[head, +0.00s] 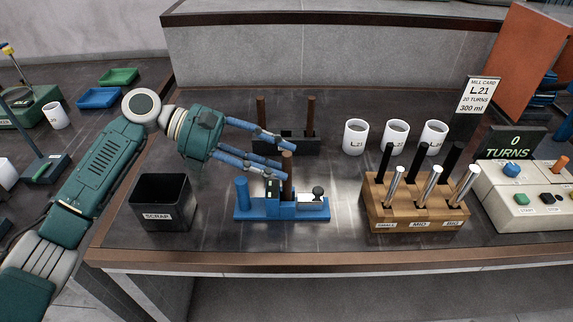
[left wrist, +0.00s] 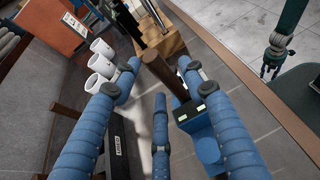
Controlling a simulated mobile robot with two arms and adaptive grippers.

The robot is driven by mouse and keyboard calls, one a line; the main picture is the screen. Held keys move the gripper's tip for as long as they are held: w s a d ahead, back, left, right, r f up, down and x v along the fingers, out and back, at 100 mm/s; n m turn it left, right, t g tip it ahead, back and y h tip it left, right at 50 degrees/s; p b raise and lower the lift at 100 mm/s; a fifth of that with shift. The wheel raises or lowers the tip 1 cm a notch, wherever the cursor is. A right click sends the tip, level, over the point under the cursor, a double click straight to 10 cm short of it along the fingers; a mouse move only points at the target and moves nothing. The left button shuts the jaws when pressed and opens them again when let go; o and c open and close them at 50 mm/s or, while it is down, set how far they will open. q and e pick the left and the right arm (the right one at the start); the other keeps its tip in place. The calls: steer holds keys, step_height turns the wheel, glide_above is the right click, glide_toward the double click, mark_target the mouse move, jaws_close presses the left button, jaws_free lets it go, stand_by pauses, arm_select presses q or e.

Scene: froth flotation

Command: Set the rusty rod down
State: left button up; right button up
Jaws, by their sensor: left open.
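A rusty brown rod (head: 287,178) stands upright at the blue fixture (head: 262,212); its lower end is hidden there. My left gripper (head: 284,152) is open, with its blue fingers spread around the rod's upper part. In the left wrist view the rod (left wrist: 163,74) rises between the fingers, and I see no firm grip on it. Two more brown rods, a left one (head: 261,110) and a right one (head: 311,116), stand in the dark rack (head: 300,146) behind. My right gripper (left wrist: 272,62) hangs far off in the left wrist view, too small to read.
A black SCRAP bin (head: 164,216) stands left of the fixture. A wooden block (head: 415,212) with several dark and metal tools stands to the right. White cups, one of them nearest (head: 355,138), stand behind it. The control box (head: 515,203) is at far right. The front table strip is clear.

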arm_select(q)
steer(key=v, duration=0.9)
steer(key=shift+a+b, duration=0.2)
steer(key=shift+b, duration=0.25)
